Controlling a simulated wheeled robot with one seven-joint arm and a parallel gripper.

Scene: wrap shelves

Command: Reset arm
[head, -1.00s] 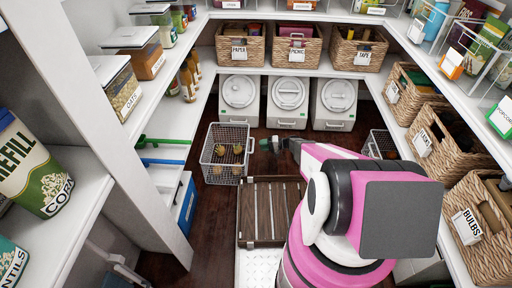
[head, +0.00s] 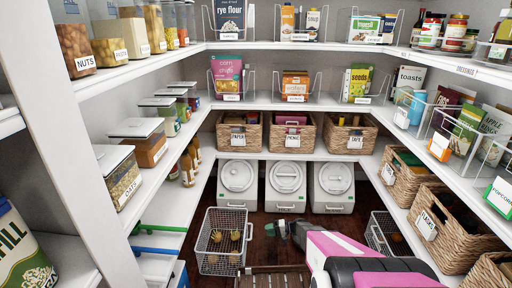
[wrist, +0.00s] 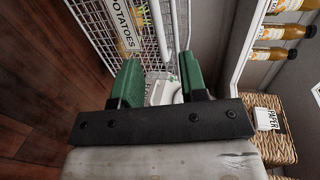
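My gripper (wrist: 158,82) shows green fingers spread apart in the wrist view, with no object held between them. In the head view my gripper (head: 279,229) is small, low over the dark floor, just right of a wire basket. My pink, white and black arm reaches it from the lower right.
White bins (head: 285,187) stand at the back under the shelf. Wicker baskets (head: 292,137) line the shelves at the back and right. Another wire basket (head: 378,238) is on the right floor. A brown slatted crate (head: 270,279) is in front. Shelves close in on both sides.

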